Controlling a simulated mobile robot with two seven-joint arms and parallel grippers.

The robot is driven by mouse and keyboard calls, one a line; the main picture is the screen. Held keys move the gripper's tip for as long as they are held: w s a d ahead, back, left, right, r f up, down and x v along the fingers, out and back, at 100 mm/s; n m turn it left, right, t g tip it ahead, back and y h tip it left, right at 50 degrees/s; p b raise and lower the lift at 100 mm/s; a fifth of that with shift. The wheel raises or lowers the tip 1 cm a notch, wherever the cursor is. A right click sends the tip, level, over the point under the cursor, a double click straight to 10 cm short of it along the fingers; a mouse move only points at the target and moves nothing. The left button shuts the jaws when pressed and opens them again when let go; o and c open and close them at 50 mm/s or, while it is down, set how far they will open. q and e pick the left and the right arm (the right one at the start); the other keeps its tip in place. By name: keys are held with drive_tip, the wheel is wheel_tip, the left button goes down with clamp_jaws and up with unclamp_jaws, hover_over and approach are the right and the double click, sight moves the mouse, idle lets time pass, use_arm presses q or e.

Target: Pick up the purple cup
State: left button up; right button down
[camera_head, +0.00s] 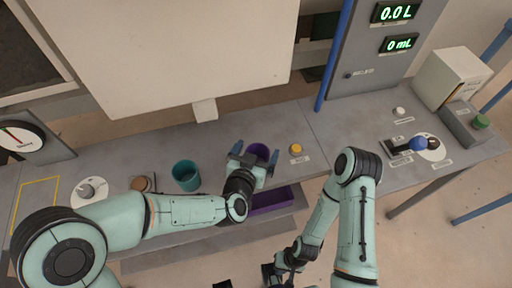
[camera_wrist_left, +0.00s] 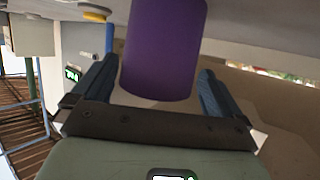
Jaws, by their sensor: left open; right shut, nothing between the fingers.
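The purple cup (camera_head: 258,151) stands on the grey bench in the head view, partly hidden by my left gripper (camera_head: 256,157). My left gripper is open, with one blue finger on each side of the cup. In the left wrist view the purple cup (camera_wrist_left: 163,48) is large and lies between the fingertips of my left gripper (camera_wrist_left: 158,85). A gap shows between the cup and each finger there. My right gripper (camera_head: 275,272) is low in the head view, away from the cup, shut and empty.
A teal cup (camera_head: 186,176) stands left of my left gripper. A yellow button (camera_head: 296,149) is right of the purple cup. A purple tray (camera_head: 272,201) lies at the front edge. A blue post (camera_head: 334,58) rises behind. A blue-knobbed lever (camera_head: 417,144) is at right.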

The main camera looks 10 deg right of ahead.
use_arm(q)
drive_tip(key=shift+s+d, duration=0.1)
drive_tip(key=shift+d, duration=0.1)
drive_tip(key=shift+s, duration=0.1)
drive_tip(key=c, duration=1.1)
drive_tip(key=shift+o, duration=0.2)
drive_tip(key=shift+r, duration=0.1)
